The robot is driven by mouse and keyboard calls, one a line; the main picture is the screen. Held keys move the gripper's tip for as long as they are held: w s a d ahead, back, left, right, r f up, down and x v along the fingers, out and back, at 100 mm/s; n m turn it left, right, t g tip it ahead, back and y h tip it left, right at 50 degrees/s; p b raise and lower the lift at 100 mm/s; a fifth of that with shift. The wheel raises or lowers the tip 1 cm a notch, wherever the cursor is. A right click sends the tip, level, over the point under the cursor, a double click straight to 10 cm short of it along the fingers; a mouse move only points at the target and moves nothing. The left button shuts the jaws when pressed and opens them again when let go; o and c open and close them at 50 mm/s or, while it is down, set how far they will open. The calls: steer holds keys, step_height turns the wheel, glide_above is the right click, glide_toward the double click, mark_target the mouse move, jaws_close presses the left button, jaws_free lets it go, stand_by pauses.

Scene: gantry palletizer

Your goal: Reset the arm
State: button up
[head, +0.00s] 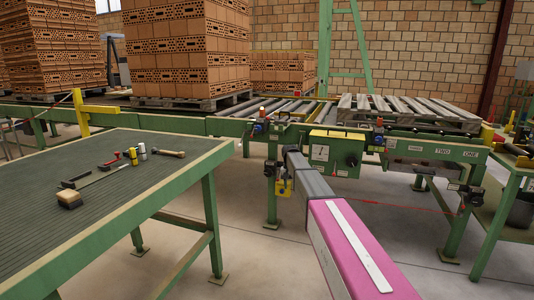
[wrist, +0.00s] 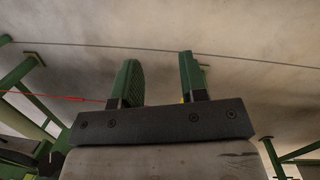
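My arm (head: 345,240), pink and grey, reaches from the lower right toward the conveyor in the head view. My gripper (wrist: 158,60) shows in the wrist view with two green fingers on a dark bar. The fingers stand apart with only bare floor seen between them, so it is open and empty. In the head view I cannot make out the fingers clearly.
A green workbench (head: 110,215) at left holds a hammer (head: 167,152), a brush (head: 69,199) and other small tools. The roller conveyor (head: 270,110) carries a wooden pallet (head: 405,113). A brick stack (head: 188,50) stands behind. Another green table (head: 515,160) is at right.

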steer(key=s+d+f, duration=0.2)
steer(key=s+f, duration=0.2)
steer(key=s, duration=0.9)
steer(key=s+d+f+t, duration=0.1)
steer(key=s+f, duration=0.3)
steer(key=s, duration=1)
steer(key=s+d+f+n, duration=0.1)
steer(key=s+d+f, duration=0.3)
steer(key=s, duration=0.9)
steer(key=shift+s+t+y, duration=0.3)
steer(key=shift+s, duration=0.05)
